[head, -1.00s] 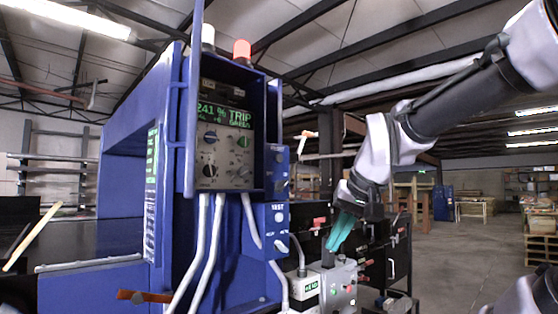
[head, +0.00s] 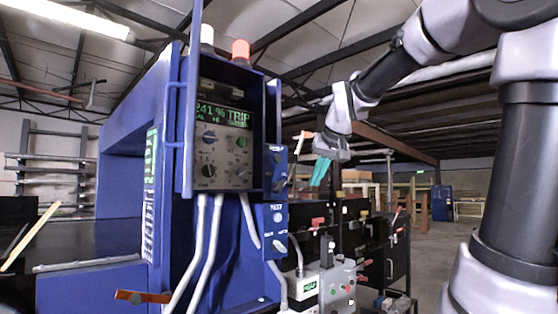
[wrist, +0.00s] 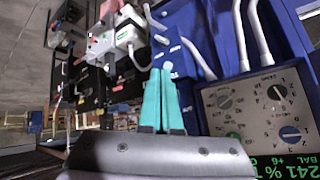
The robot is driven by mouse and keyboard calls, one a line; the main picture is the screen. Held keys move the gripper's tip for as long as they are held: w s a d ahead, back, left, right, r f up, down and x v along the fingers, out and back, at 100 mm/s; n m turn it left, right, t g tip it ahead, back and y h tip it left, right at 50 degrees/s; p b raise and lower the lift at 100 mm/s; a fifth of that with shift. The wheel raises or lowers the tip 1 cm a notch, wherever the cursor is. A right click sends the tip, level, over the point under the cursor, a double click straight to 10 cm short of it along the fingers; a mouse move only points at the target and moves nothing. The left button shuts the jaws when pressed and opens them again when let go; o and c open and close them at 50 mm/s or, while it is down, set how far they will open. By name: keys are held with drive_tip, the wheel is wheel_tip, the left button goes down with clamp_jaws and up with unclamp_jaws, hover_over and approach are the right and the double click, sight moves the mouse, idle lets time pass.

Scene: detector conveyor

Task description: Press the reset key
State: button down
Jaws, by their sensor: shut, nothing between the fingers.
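No label that I can read says reset, so I cannot tell which key it is. The blue detector cabinet (head: 172,190) holds a grey control panel (head: 222,172) with dark knobs, a green control (head: 242,142) and a green display (head: 222,115) reading 241 % TRIP. The panel also shows at the right of the wrist view (wrist: 250,108). My gripper (head: 318,184) has teal fingers, shut and empty, right of the cabinet and apart from it. In the wrist view, the fingers (wrist: 160,72) point toward the blue side box.
A blue box marked TEST (head: 267,232) with a toggle hangs below the panel. Grey conduits (head: 210,245) run down the front. Open floor lies right.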

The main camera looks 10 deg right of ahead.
drive_tip(key=w+d+r+n+t, duration=0.1)
drive_tip(key=w+r, duration=0.3)
drive_tip(key=w, duration=0.4)
drive_tip(key=w+d+r+n+h, duration=0.1)
drive_tip(key=w+r, duration=0.4)
drive_tip(key=w, duration=0.4)
drive_tip(key=shift+d+t, duration=0.15)
drive_tip(key=shift+t, duration=0.25)
drive_tip(key=shift+w+f, duration=0.1)
drive_tip(key=shift+w, duration=0.05)
approach(281, 161)
drive_tip(key=shift+s+d+f+x, duration=0.1)
drive_tip(key=shift+d+x, duration=0.05)
drive_tip(key=shift+x, duration=0.7)
drive_tip(key=shift+s+d+f+x, duration=0.1)
drive_tip(key=shift+f+x, duration=0.05)
drive_tip(key=shift+x, duration=0.75)
drive_tip(key=shift+s+d+f+x, duration=0.1)
drive_tip(key=shift+d+x, duration=0.05)
drive_tip(key=shift+x, duration=0.7)
drive_tip(key=shift+w, duration=0.1)
drive_tip(key=shift+w+a, duration=0.2)
drive_tip(key=shift+w, duration=0.1)
drive_tip(key=shift+w+a, duration=0.3)
drive_tip(key=shift+w, duration=0.15)
drive_tip(key=shift+s+d, duration=0.5)
drive_tip(key=shift+s, duration=0.3)
